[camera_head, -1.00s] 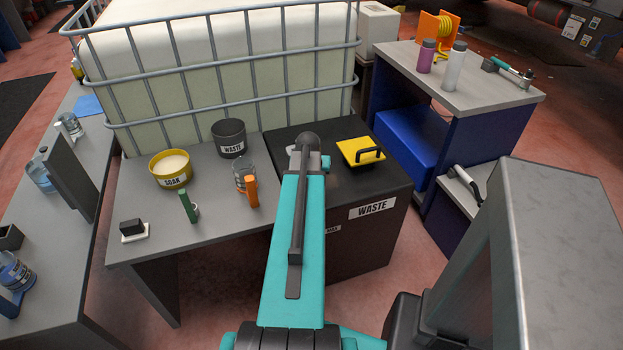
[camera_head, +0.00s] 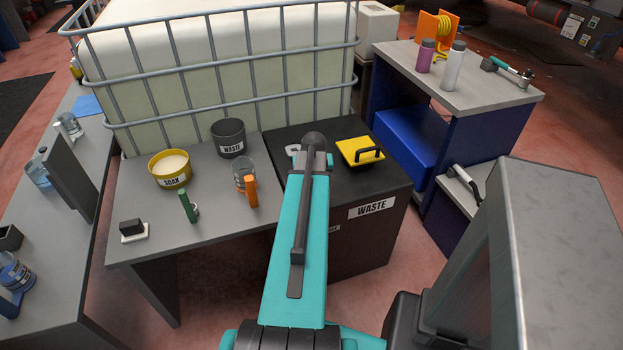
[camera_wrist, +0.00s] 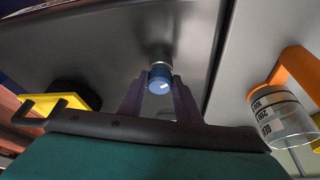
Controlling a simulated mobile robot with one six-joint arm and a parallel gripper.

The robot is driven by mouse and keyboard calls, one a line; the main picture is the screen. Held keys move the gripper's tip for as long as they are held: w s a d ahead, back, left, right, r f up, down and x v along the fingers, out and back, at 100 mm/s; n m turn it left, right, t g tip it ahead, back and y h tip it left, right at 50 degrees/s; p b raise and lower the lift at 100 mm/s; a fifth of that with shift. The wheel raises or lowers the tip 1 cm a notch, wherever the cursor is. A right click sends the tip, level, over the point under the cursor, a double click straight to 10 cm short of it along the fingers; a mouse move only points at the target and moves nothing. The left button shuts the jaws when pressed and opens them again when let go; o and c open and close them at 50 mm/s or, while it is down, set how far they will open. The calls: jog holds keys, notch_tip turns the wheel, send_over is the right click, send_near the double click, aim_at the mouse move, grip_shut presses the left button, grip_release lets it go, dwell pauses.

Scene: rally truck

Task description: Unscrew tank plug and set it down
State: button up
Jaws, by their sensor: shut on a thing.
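In the wrist view my gripper (camera_wrist: 160,84) is shut on a small blue cylindrical plug (camera_wrist: 159,76) with a white mark and a paler ring at its far end. The plug is between the two dark fingertips, close to the dark top of the waste cabinet (camera_wrist: 110,42). I cannot tell whether it touches that top. In the head view my teal arm reaches over the cabinet (camera_head: 345,188) and hides the gripper and plug. The tank the plug belongs to cannot be made out.
A yellow lid with a black handle (camera_head: 360,152) lies right of my arm on the cabinet. Left, on the grey table (camera_head: 150,208), stand a yellow soak bowl (camera_head: 170,182), a dark waste pot (camera_head: 229,152) and a clear jug with an orange handle (camera_head: 250,192). A caged white tank (camera_head: 220,65) stands behind.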

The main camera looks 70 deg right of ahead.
jog(key=o, duration=0.6)
jog(key=shift+w+m+g, duration=0.1)
jog(key=shift+m+g, duration=0.2)
jog(key=shift+m, duration=0.5)
jog(key=shift+m+g, duration=0.3)
jog(key=shift+m, duration=0.6)
jog(key=shift+w+m, duration=0.15)
jog(key=shift+m, duration=0.15)
jog(key=shift+m+g, duration=0.3)
jog(key=shift+m, duration=0.2)
jog(key=shift+m, duration=0.3)
